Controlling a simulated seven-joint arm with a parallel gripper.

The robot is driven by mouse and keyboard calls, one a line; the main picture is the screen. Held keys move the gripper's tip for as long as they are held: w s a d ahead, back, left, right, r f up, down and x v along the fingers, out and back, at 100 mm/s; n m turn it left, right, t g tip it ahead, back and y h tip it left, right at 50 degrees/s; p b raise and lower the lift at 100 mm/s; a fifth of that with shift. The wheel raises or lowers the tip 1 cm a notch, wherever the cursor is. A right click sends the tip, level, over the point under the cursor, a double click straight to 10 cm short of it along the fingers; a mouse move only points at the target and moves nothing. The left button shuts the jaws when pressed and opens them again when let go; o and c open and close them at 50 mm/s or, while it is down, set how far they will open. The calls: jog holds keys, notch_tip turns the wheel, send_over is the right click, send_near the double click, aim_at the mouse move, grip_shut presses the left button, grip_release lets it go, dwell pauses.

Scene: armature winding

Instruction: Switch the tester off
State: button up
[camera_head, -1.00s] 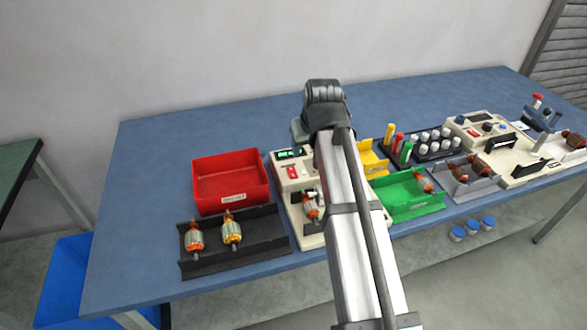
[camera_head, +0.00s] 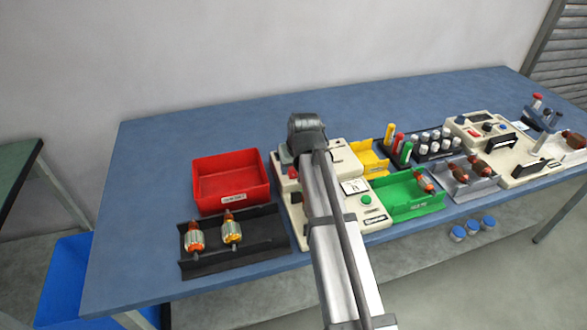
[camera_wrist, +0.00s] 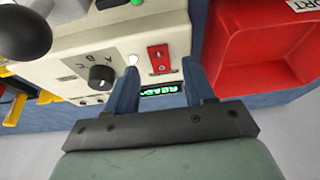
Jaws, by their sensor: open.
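The tester (camera_head: 340,155) is a cream box at the middle of the bench, partly hidden behind my arm in the head view. In the wrist view its panel (camera_wrist: 75,50) shows a black knob (camera_wrist: 101,77) marked A, B, C, a red switch plate (camera_wrist: 159,58) and a lit green display (camera_wrist: 160,90). My gripper (camera_wrist: 160,67) is open and empty, its two blue fingers on either side of the red plate. I cannot tell whether the fingertips touch the panel. In the head view the fingers are hidden behind my wrist.
A red bin (camera_head: 230,183) stands left of the tester, with a black tray (camera_head: 262,239) holding two armatures in front. A green tray (camera_head: 411,203) and a yellow tray (camera_head: 369,159) are to the right. The back of the bench (camera_head: 220,130) is clear.

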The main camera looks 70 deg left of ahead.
aim_at(292, 172)
jog(key=shift+x, duration=1.15)
